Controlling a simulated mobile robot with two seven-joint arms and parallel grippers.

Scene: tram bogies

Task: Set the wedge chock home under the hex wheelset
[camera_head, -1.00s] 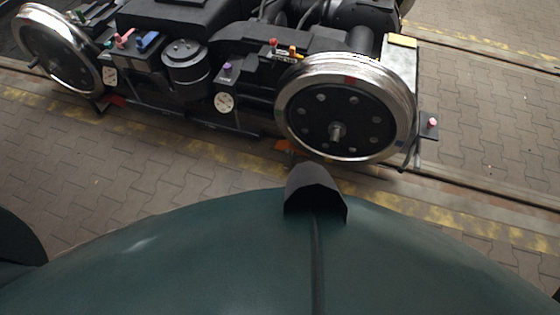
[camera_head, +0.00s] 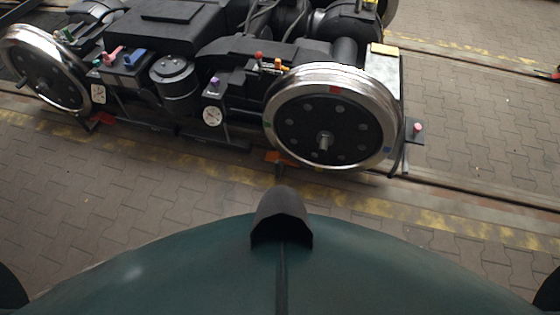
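Two steel wheels of the bogie face me: a near right wheel (camera_head: 326,120) with a dark disc, bolt circle and small red and blue rim marks, and a left wheel (camera_head: 45,70). I cannot tell which belongs to the hex wheelset. An orange piece (camera_head: 281,157) sits low by the left side of the right wheel, partly hidden. A red piece (camera_head: 102,119) lies low beside the left wheel. Either could be a wedge chock, but their shapes are too small to tell. Neither of my grippers is in view.
The black bogie frame (camera_head: 165,25) carries coloured knobs, a round canister (camera_head: 175,77) and dial gauges (camera_head: 212,116). Rails run beneath and beyond it. A small red-and-dark object (camera_head: 555,75) lies at the right edge. Paving with a worn yellow line (camera_head: 440,217) is clear before the bogie.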

